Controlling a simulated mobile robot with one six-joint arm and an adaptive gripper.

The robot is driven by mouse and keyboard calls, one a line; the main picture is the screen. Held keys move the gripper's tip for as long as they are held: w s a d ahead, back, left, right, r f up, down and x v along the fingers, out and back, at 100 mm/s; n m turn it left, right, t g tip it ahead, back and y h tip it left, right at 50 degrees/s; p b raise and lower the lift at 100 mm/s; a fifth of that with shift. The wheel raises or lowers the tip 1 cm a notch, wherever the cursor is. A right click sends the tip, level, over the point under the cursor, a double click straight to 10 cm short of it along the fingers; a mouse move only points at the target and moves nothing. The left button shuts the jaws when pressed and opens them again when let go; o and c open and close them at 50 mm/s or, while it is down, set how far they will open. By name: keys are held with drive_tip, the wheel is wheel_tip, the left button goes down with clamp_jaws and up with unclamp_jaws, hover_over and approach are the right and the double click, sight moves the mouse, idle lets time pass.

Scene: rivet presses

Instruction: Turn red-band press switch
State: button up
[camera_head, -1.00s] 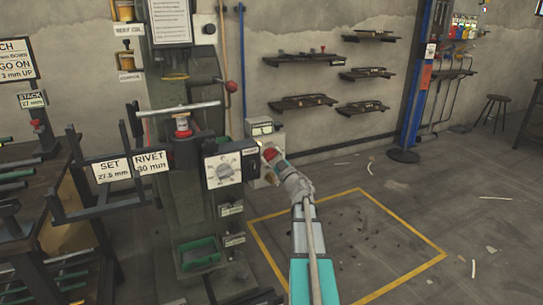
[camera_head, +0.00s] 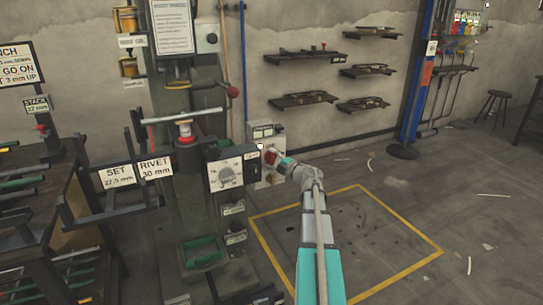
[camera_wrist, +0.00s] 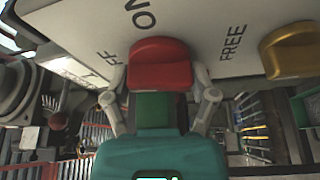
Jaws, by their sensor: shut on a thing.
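The red-band press (camera_head: 187,150) stands left of centre, with a red band below its T-handle. A light control panel (camera_head: 265,135) is at its right side. The red switch knob (camera_head: 271,157) is on this panel; in the wrist view the knob (camera_wrist: 160,62) sits below the letters ON, with partly hidden letters "FF" to its left. My gripper (camera_head: 277,158) is at the panel; in the wrist view its two fingers (camera_wrist: 160,82) are closed on either side of the red knob. Which mark the knob points to is not clear.
A dial box (camera_head: 228,172) juts out left of my gripper. The yellow-outlined floor area (camera_head: 375,240) has only small scraps. A blue post (camera_head: 415,80) stands beyond.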

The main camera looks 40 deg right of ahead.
drive_tip(key=shift+n+g+p, duration=0.4)
drive_tip(key=shift+n+p, duration=0.05)
drive_tip(key=shift+n, duration=0.55)
drive_tip(key=o, duration=1)
drive_tip(key=shift+s, duration=0.1)
drive_tip(key=shift+s+d, duration=0.3)
drive_tip(key=shift+s, duration=1.65)
drive_tip(key=shift+s+d, duration=0.35)
drive_tip(key=shift+s, duration=1.6)
drive_tip(key=shift+s+d, duration=0.3)
drive_tip(key=shift+s, duration=1.65)
drive_tip(key=shift+s, duration=0.1)
